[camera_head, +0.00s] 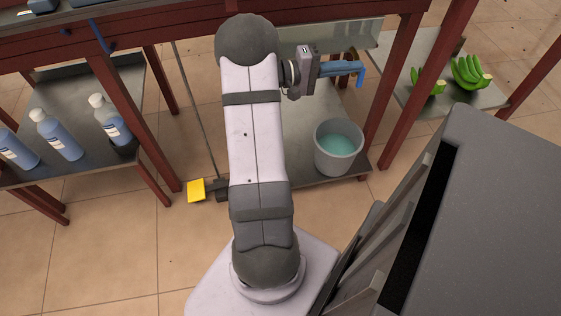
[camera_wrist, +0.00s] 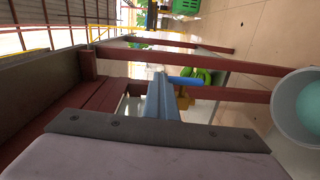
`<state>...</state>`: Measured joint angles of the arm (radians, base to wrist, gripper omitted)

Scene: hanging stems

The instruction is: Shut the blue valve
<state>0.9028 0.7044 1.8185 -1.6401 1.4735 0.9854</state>
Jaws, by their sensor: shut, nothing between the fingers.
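A bright blue piece, which looks like the blue valve's handle (camera_head: 360,79), hangs down at the tips of my gripper (camera_head: 345,68) in the head view. It also shows in the wrist view (camera_wrist: 190,81), just past my fingers (camera_wrist: 160,90), with a small orange-brown part (camera_wrist: 182,103) beside it. My blue-grey fingers are shut together with nothing between them. They reach the handle or lie right next to it; I cannot tell whether they touch. The rest of the valve is hidden behind my fingers.
A grey bucket of teal liquid (camera_head: 321,160) stands on the lower shelf below my gripper. Red-brown posts (camera_head: 394,85) frame the bench. White-capped blue bottles (camera_head: 58,135) stand left and green bananas (camera_head: 467,74) lie right. A thin blue bar (camera_head: 101,36) is at upper left.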

